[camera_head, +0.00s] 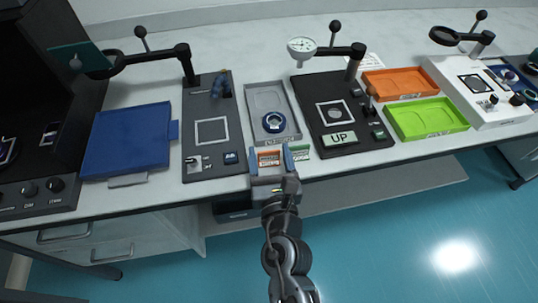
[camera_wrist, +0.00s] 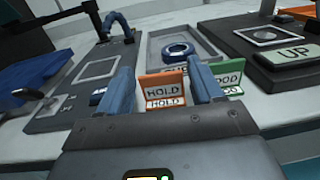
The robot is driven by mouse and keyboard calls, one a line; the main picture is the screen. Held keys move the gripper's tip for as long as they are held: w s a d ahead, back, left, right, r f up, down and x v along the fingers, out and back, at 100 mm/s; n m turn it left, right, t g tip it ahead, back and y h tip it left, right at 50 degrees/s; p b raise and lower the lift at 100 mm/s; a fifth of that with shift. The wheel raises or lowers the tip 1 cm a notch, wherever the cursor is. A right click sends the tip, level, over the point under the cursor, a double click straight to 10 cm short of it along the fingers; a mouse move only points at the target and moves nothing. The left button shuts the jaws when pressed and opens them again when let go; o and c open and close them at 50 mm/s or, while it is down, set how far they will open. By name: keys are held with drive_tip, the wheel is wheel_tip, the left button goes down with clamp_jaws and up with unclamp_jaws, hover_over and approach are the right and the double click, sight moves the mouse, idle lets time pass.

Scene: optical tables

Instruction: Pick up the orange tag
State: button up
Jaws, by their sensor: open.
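The orange tag (camera_wrist: 161,86) reads HOLD and stands at the front of the bench, seen between my two fingers in the wrist view. It also shows in the head view (camera_head: 269,159), at the front edge below the grey tray. My gripper (camera_head: 268,151) is open, with one blue finger on each side of the tag. In the wrist view, my gripper (camera_wrist: 163,82) has its fingertips on either side of the tag; I cannot tell whether either touches it. A green tag (camera_wrist: 228,76) stands just right of the right finger, partly hidden by it.
A grey tray (camera_head: 264,97) with a blue ring (camera_head: 273,122) lies behind the tags. Black instrument stands flank it, the right one with an UP plate (camera_head: 339,138). A blue folder-like panel (camera_head: 127,138) lies left; orange (camera_head: 400,82) and lime (camera_head: 426,116) trays lie right.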

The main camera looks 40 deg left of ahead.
drive_tip(key=c, duration=0.8)
